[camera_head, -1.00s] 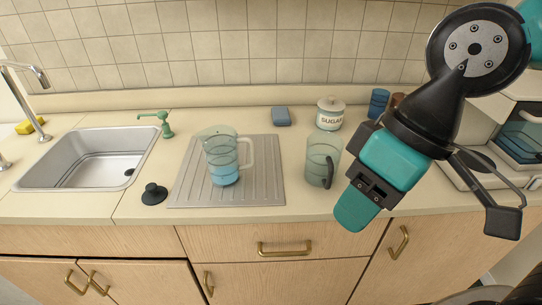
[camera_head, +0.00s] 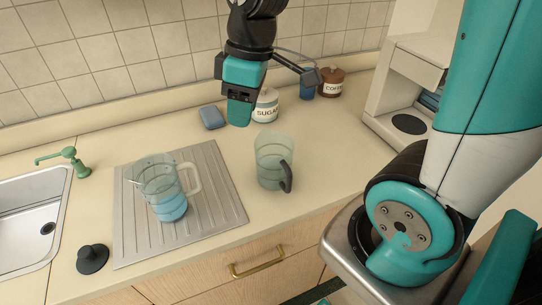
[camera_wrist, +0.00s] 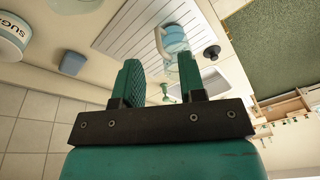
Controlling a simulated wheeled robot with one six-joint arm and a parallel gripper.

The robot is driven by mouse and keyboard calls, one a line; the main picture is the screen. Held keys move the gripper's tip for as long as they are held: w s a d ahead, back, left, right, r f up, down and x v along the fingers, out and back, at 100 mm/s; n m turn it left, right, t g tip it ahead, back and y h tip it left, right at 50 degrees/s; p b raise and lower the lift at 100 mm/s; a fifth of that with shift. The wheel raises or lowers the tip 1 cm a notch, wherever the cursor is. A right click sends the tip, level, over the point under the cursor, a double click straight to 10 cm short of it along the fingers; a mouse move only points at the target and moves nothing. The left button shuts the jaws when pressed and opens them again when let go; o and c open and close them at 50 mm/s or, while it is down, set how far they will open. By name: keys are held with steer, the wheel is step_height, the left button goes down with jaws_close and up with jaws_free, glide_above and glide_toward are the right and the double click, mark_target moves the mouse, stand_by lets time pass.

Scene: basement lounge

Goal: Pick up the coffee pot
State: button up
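Two clear glass jugs stand upright, and I cannot tell for sure which one is the coffee pot. The dark-handled jug (camera_head: 270,160) looks empty and stands on the bare counter right of the drainboard. The pale-handled jug (camera_head: 160,187) holds blue liquid and stands on the drainboard; it also shows in the wrist view (camera_wrist: 174,42). My gripper (camera_head: 240,112) hangs above the counter near the sugar canister, apart from both jugs, up and left of the dark-handled one. In the wrist view my gripper (camera_wrist: 160,82) has its fingers spread with nothing between them.
A sugar canister (camera_head: 265,108), blue cup (camera_head: 307,88) and brown coffee canister (camera_head: 331,82) line the back. A blue sponge (camera_head: 212,117) lies left of them. The ridged drainboard (camera_head: 215,205), black plug (camera_head: 92,259) and sink (camera_head: 20,225) are left. A white appliance (camera_head: 405,85) stands right.

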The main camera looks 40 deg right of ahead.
steer(key=n+h+p, duration=0.2)
glide_toward(275, 138)
steer(key=shift+g, duration=0.4)
steer(key=shift+w+f+p, duration=0.15)
steer(key=shift+f+p, duration=1.05)
steer(key=shift+f, duration=1.35)
steer(key=shift+w+f+p, duration=0.2)
steer(key=shift+f+p, duration=0.95)
steer(key=shift+f, duration=1.4)
jaws_close()
